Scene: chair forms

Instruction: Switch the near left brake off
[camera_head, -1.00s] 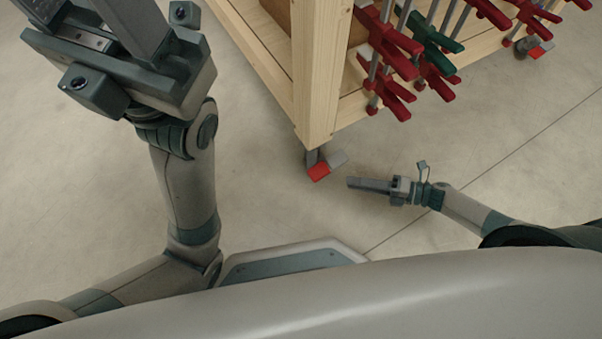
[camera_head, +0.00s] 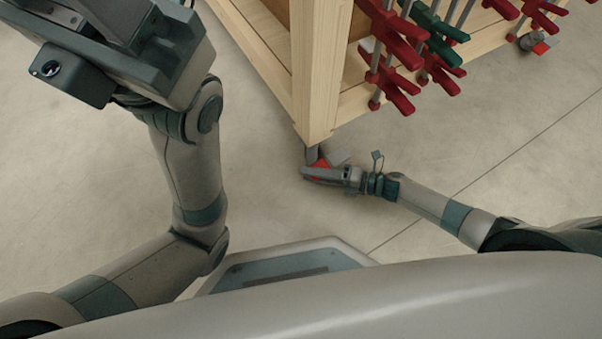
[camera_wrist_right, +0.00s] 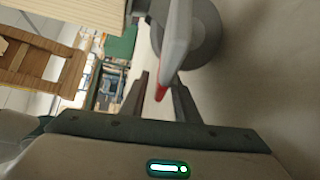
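The near left caster (camera_head: 312,155) sits under the near corner post of the wooden cart. Its red brake pedal (camera_head: 320,163) is partly hidden behind my right gripper (camera_head: 306,173). In the right wrist view, the grey wheel (camera_wrist_right: 208,35) and the pedal's red edge (camera_wrist_right: 161,93) show. The right gripper's two fingers (camera_wrist_right: 160,105) are apart there, and the pedal's red tip appears between them; I cannot tell if they touch it. My left gripper (camera_head: 125,15) is high at the upper left, its fingertips cut off by the frame.
The wooden cart (camera_head: 318,70) rises just beyond the caster. Red clamps (camera_head: 400,45) and a green clamp (camera_head: 435,30) hang along its right side. Another caster with a red pedal (camera_head: 541,47) is at the upper right. The floor to the right is clear.

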